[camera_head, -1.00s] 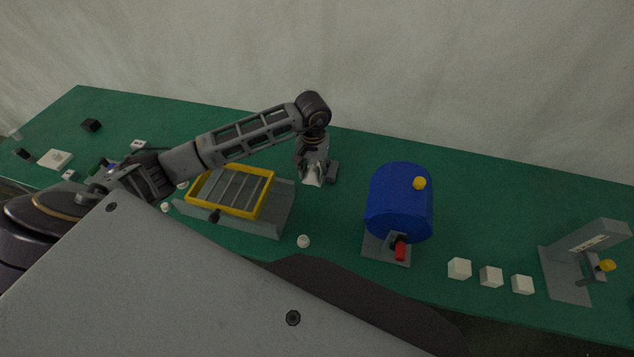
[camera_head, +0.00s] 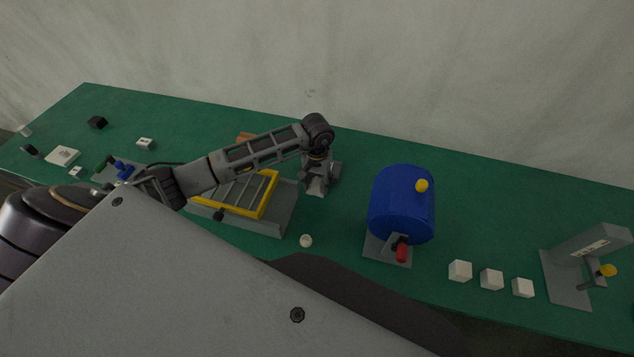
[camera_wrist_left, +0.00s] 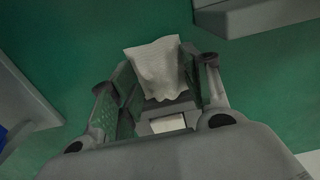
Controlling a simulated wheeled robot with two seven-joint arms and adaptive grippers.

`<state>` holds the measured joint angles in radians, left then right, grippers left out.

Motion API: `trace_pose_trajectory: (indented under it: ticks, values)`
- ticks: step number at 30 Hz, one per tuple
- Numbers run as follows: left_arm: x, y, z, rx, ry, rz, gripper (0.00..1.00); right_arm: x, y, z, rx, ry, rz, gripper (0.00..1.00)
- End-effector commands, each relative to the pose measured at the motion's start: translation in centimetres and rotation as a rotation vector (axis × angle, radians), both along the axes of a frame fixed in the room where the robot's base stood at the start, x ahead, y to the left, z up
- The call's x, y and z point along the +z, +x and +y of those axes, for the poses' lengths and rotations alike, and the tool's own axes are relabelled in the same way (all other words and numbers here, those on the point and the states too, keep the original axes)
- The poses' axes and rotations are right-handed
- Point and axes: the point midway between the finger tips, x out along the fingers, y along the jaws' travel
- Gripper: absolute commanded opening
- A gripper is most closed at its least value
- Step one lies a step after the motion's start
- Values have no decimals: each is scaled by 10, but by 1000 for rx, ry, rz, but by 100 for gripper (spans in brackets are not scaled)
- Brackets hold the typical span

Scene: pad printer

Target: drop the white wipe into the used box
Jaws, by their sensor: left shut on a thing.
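My left gripper (camera_head: 317,188) points down over the green table, between the yellow-framed tray and the blue drum. In the left wrist view its fingers (camera_wrist_left: 158,90) are shut on the white wipe (camera_wrist_left: 160,66), a pale, creased, roughly square cloth that sticks out past the fingertips. In the head view the wipe is only a small pale patch at the fingertips. No box is clearly marked as the used box. A brown thing (camera_head: 245,137) shows partly behind my left forearm; I cannot tell what it is. My right gripper is not in view.
The yellow-framed tray (camera_head: 268,198) on a grey base lies left of the gripper. The blue drum (camera_head: 402,205) stands to the right. Several white cubes (camera_head: 460,271) and a grey stand (camera_head: 568,280) are farther right. A white ball (camera_head: 306,241) lies in front.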

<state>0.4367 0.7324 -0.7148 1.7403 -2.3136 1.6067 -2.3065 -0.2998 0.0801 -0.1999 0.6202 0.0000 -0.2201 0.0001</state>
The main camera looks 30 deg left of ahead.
Motion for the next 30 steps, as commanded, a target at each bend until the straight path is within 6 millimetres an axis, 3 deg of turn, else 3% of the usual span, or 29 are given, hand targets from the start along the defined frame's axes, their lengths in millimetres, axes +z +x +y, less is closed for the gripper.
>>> trace_pose_trajectory:
  ticks: [18, 19, 23, 30]
  values:
    - [-12, 0, 1, 0, 2, -1, 28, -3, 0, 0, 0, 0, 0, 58]
    - [-11, 0, 1, 0, 1, -1, 51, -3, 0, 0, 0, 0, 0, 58]
    - [-11, 0, 0, 0, 1, -1, 68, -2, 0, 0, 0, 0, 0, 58]
    - [-10, 0, 0, 0, 1, -1, 69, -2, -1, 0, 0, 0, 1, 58]
